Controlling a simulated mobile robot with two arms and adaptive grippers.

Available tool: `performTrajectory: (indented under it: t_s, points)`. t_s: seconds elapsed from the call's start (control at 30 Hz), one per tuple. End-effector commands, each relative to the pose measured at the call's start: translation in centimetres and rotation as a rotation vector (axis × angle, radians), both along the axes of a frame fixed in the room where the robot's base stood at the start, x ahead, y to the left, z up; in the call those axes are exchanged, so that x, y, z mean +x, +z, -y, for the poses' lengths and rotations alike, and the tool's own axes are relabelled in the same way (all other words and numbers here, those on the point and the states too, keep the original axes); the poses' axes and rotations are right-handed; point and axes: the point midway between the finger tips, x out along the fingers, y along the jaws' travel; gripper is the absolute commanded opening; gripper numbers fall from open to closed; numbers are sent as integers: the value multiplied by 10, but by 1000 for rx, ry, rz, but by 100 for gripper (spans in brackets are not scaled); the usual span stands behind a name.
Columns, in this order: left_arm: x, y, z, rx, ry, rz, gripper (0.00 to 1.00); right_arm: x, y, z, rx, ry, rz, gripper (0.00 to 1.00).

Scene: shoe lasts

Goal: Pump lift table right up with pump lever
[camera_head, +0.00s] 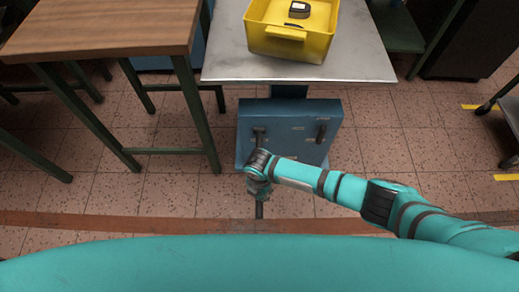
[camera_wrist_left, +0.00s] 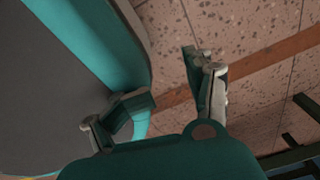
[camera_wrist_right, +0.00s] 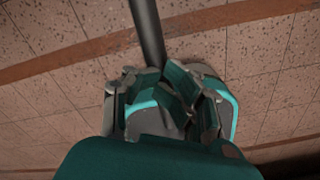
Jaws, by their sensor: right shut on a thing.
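The lift table has a grey metal top (camera_head: 350,68) and a blue base (camera_head: 290,112) with two dark handles on its face. The pump lever (camera_head: 259,210) is a dark bar low in front of the base. My right gripper (camera_head: 261,191) is shut on it. In the right wrist view the lever (camera_wrist_right: 147,30) runs up and away from between the fingers of the right gripper (camera_wrist_right: 160,92); its gripped part is hidden. My left gripper (camera_wrist_left: 166,80) is open and empty in the left wrist view, above the floor beside my base. It does not show in the head view.
A yellow crate (camera_head: 284,38) with a dark object (camera_head: 299,9) inside stands on the lift table. A wooden table (camera_head: 105,28) with green legs stands close on the left. The tiled floor (camera_head: 385,150) right of the blue base is free.

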Motion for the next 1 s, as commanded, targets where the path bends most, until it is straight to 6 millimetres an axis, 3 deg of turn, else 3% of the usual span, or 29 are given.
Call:
performTrajectory:
  t_s: [0.23, 0.43, 0.63, 1.0]
  points:
    - [24, 5, 12, -11, 2, 11, 53, -5, -17, 0, 0, 0, -6, 0]
    - [6, 6, 10, -9, -1, -8, 53, -2, -4, 0, 1, 0, -3, 0]
    - [-38, 4, 1, -4, -7, -33, 53, 2, 18, 0, 1, -1, -1, 0]
    - [-36, 79, 2, -7, -8, -25, 53, 18, 105, -1, 1, -1, 0, 0]
